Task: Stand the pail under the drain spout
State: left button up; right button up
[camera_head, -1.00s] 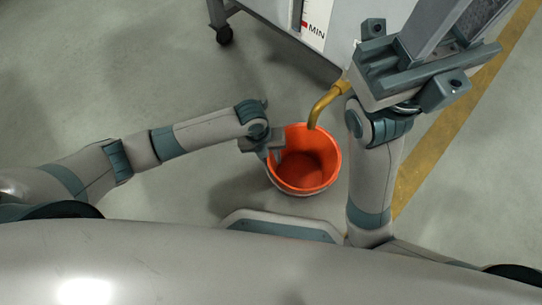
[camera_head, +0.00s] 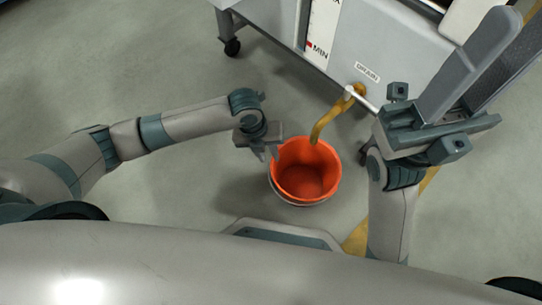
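The orange pail (camera_head: 306,172) stands upright on the floor in the middle of the head view, its inside showing empty. The brass drain spout (camera_head: 334,114) comes out of the grey machine and bends down; its mouth shows at the pail's far rim, and I cannot tell its exact height above it. My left gripper (camera_head: 268,154) is at the pail's left rim, its fingers pointing down there; whether they pinch the rim is not clear.
The grey machine (camera_head: 390,45) with a level gauge marked MIN (camera_head: 319,40) stands at the back on casters (camera_head: 232,47). A yellow floor line (camera_head: 357,238) runs at the right. The floor (camera_head: 130,60) at the left is clear.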

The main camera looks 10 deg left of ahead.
pick_arm(q)
jog(key=shift+v, duration=0.8)
